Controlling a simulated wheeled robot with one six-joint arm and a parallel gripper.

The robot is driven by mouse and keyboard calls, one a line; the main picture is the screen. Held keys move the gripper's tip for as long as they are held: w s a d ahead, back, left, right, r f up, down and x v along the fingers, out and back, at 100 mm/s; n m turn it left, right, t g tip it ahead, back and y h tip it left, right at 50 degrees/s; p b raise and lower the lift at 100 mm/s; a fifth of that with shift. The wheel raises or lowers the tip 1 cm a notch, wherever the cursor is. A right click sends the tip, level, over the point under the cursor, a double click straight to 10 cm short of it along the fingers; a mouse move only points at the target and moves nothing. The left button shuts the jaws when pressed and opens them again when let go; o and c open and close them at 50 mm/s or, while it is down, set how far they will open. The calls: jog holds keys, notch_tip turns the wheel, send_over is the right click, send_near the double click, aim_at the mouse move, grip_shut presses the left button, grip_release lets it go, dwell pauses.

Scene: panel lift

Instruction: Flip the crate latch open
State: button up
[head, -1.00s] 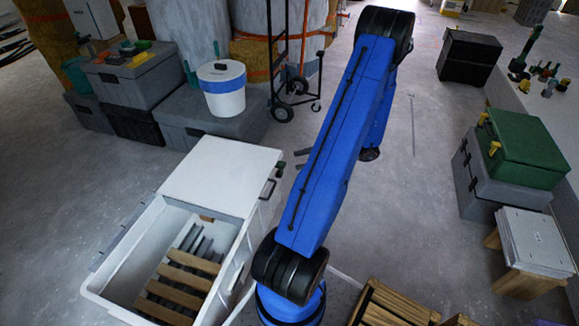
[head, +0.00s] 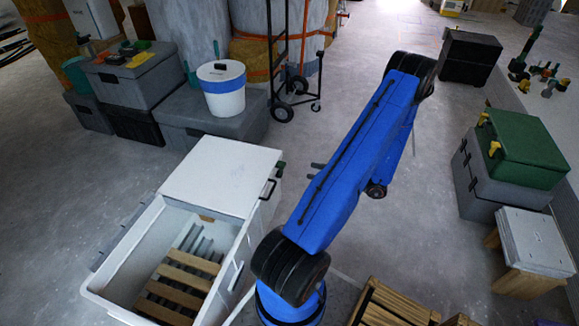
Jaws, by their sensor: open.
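A white crate (head: 140,262) stands at the lower left, with a white panel (head: 222,174) over its far part and its near part open. A black loop-shaped piece (head: 268,189) sits on its right side near the panel's edge. A small green piece (head: 281,168) shows just beyond it, at the far right corner. I cannot tell for sure which of these is the latch, or its position. My gripper (head: 317,170) is open, to the right of the crate and apart from it. Only its grey fingertips show; my blue arm hides the rest.
Wooden slats (head: 178,282) lie in the crate's open part. Grey boxes and a white-and-blue bucket (head: 222,88) stand behind it, near a hand truck (head: 290,70). A green case (head: 522,148) sits on grey boxes at the right.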

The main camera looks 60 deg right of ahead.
aim_at(285, 164)
jog(key=x, duration=1.2)
grip_shut()
